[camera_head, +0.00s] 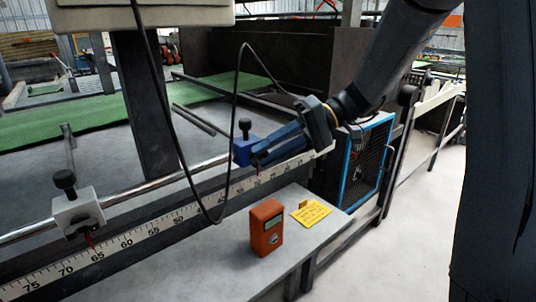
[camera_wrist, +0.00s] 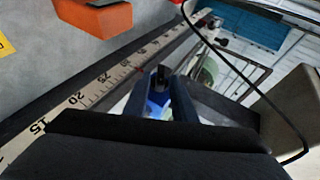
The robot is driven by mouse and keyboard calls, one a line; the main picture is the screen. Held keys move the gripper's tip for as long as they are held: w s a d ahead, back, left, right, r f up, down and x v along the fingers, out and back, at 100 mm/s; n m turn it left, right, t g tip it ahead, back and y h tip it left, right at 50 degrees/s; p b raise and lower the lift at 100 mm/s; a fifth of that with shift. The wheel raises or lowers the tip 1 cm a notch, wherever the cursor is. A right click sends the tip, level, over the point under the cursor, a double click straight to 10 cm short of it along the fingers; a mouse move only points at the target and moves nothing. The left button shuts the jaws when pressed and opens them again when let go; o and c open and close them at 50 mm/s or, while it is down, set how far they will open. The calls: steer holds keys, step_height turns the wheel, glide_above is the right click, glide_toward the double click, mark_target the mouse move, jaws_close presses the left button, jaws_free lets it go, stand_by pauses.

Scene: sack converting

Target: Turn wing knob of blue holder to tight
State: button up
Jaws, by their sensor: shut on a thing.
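The blue holder (camera_head: 242,152) sits on the long rail above the scale, with its black wing knob (camera_head: 245,127) upright on top. My gripper (camera_head: 258,154) reaches in from the right, and its fingers are shut on the blue holder at its right side. The knob stands clear above the fingertips. In the wrist view the blue holder (camera_wrist: 157,104) shows between the two fingers, and the dark knob (camera_wrist: 161,74) is just past their tips. The part of the holder between the fingers is partly hidden. I cannot tell how tight the knob is.
A grey holder (camera_head: 78,212) with a black knob is on the same rail at left. A black cable (camera_head: 227,190) loops down near the blue holder.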

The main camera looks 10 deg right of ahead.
steer(key=g+y, duration=0.1)
steer(key=y, duration=0.1)
steer(key=f+m+y+b, duration=0.1)
steer(key=y, duration=0.2)
steer(key=shift+d+f+m+g, duration=0.15)
steer(key=shift+m+g, duration=0.15)
steer(key=shift+g, duration=0.1)
stand_by(0.3)
steer(key=o, duration=0.7)
steer(key=shift+w, duration=0.1)
steer(key=b+v, duration=0.1)
steer(key=v, duration=0.6)
steer(key=shift+d+b, duration=0.35)
steer(key=shift+d, duration=0.05)
